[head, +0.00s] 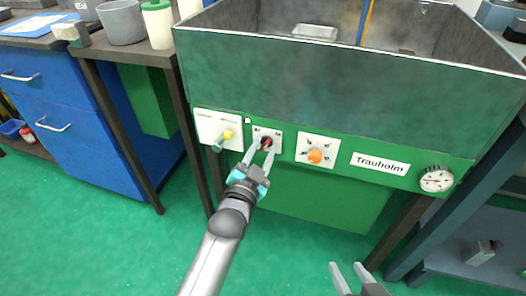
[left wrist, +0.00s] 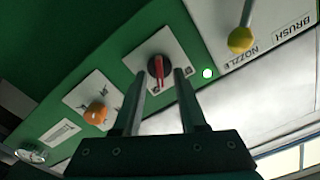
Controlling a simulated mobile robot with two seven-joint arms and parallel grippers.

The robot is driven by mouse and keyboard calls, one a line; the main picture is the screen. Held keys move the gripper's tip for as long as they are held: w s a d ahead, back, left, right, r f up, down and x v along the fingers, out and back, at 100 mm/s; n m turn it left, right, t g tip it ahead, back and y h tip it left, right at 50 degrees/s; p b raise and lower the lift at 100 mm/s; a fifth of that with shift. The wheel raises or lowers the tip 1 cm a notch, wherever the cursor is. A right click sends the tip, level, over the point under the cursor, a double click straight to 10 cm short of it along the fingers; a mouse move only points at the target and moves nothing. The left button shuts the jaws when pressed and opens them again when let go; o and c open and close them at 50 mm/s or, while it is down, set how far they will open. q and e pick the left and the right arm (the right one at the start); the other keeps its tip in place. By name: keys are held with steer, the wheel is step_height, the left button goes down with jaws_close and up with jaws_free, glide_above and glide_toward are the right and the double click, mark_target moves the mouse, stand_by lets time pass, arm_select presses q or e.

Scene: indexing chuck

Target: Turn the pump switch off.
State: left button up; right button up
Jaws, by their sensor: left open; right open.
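The pump switch appears to be the black rotary knob with a red bar (head: 266,143) on a small white plate in the green front panel. It also shows in the left wrist view (left wrist: 157,68), its red bar running nearly up and down in that picture. My left gripper (head: 259,149) is open in front of this knob. In the left wrist view its fingertips (left wrist: 160,74) appear on either side of the knob; I cannot tell whether they touch it. The plate's markings are too small to read. My right gripper (head: 349,266) is open and empty, low in front of the basin.
Left of the knob is a yellow-tipped lever (head: 228,134) on a plate marked BRUSH and NOZZLE. A small white light (left wrist: 207,73) sits between them. Right are an orange knob (head: 316,156), a Trauholm label and a round gauge (head: 436,179). The basin (head: 330,78) is above.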

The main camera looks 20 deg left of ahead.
arm_select(q)
steer(key=shift+w, duration=0.15)
jaws_close()
stand_by(0.4)
